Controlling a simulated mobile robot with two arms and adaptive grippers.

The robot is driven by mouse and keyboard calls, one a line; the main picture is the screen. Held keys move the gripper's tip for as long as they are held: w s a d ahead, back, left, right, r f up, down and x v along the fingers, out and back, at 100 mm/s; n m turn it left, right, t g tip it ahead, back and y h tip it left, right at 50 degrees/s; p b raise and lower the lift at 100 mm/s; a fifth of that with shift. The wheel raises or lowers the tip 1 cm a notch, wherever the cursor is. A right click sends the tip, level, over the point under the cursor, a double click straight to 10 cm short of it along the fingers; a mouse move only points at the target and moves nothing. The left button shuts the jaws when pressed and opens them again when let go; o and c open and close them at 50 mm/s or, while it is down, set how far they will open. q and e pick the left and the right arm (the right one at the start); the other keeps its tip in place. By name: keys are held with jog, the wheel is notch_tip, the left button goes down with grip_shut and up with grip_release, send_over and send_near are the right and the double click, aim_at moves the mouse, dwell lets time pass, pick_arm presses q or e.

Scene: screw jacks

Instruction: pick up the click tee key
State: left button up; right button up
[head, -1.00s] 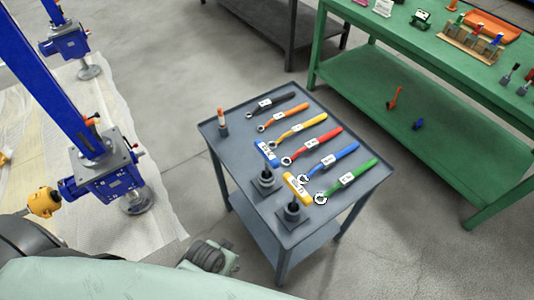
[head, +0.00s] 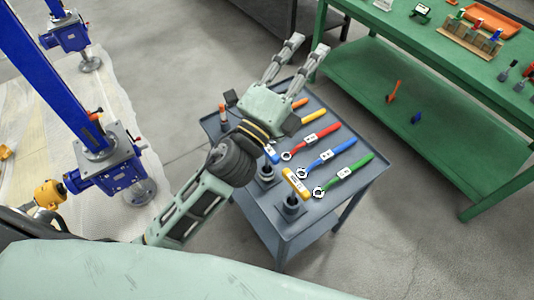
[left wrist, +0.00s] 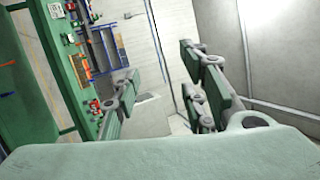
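Two tee-handled keys stand upright in dark holders on the small grey table (head: 328,225). The yellow tee key (head: 296,183) is in plain view near the front. The blue tee key (head: 271,154) is partly hidden behind my left wrist. Their labels are too small for me to tell which is the click key. My left gripper (head: 308,46) is open and empty, above the table's far side and beyond both keys. Its spread fingers also show in the left wrist view (left wrist: 160,98), with nothing between them. My right gripper is not in view.
Red (head: 317,137), blue (head: 333,154) and green (head: 346,173) wrenches lie right of the keys; other wrenches are partly covered by my arm. A green workbench (head: 425,42) stands at the right. Blue jacks (head: 110,170) stand at the left.

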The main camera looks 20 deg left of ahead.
pick_arm(q)
jog(key=s+d+r+m+g+h, duration=0.2)
jog(key=d+m+g+h, duration=0.1)
jog(key=d+m+h, duration=0.4)
jog(key=s+d+r+m+g+h, duration=0.15)
jog(key=d+m+g+h, duration=0.25)
jog(key=m, duration=0.4)
jog(key=s+d+f+m+g, duration=0.55)
jog(key=m+g, duration=0.45)
jog(key=m, duration=0.2)
jog(key=m+g+y, duration=0.4)
jog(key=m+y, duration=0.8)
jog(key=y, duration=0.6)
send_over(267, 147)
jog(key=d, duration=0.1)
notch_tip(267, 147, down, 20)
jog(key=shift+s+r, duration=0.15)
jog(key=shift+r, duration=0.05)
jog(key=shift+a+f+y, duration=0.1)
jog(key=shift+a+y, duration=0.2)
jog(key=shift+a, duration=0.05)
notch_tip(267, 147, down, 7)
jog(key=p, duration=0.3)
jog(key=shift+a, duration=0.1)
jog(key=shift+f, duration=0.25)
